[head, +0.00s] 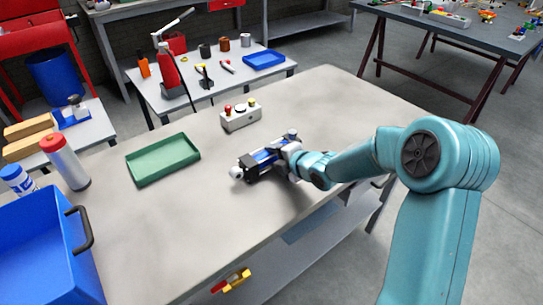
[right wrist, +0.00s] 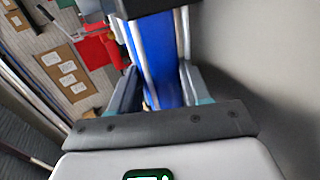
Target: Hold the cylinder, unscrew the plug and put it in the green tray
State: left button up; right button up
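A blue cylinder (head: 263,157) with black end blocks and silver rods is over the middle of the bench. It lies roughly level, with a shadow below; I cannot tell how far it is above the top. A pale round piece (head: 237,173), perhaps the plug, is at its left end. My right gripper (head: 277,154) is at its right part. In the right wrist view the blue body (right wrist: 154,60) runs between both fingers, which close on its sides. The green tray (head: 163,160) lies empty on the bench, left of the cylinder. My left gripper is out of view.
A grey control box (head: 240,117) with red and yellow buttons stands behind the cylinder. A blue bin (head: 38,255), a red-and-white bottle (head: 65,162) and a blue-and-white can (head: 17,179) are at the left. The bench top (head: 170,225) in front of the tray is clear.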

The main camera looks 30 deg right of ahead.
grip_shut()
jog(key=shift+w+r, duration=0.15)
jog(key=shift+r, duration=0.8)
notch_tip(320, 180, up, 8)
jog(key=p, duration=0.3)
notch_tip(320, 180, up, 9)
jog(key=p, duration=0.6)
send_over(275, 156)
jog(key=shift+r+p, duration=0.4)
jog(key=shift+r, duration=0.35)
